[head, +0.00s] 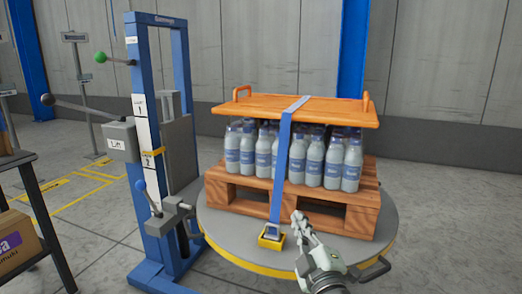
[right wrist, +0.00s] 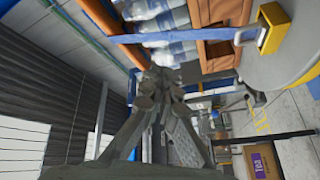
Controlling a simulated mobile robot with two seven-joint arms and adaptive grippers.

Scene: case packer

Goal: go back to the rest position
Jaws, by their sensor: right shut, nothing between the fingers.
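My right gripper (head: 299,219) is in front of the pallet in the head view, just right of the blue strap (head: 281,165) and its yellow buckle (head: 271,236). Its fingers are shut and empty. In the right wrist view the closed fingers (right wrist: 158,82) point toward the bottles and the strap. The strap runs over the orange top board (head: 330,111) and down past the bottles (head: 314,160) to the buckle on the turntable. My left gripper is not in view.
The wooden pallet (head: 248,201) stands on a round grey turntable (head: 222,226) with a yellow edge. A blue machine column (head: 148,150) with levers stands to its left. A dark table with a cardboard box (head: 18,246) is at the far left. Open floor lies at the right.

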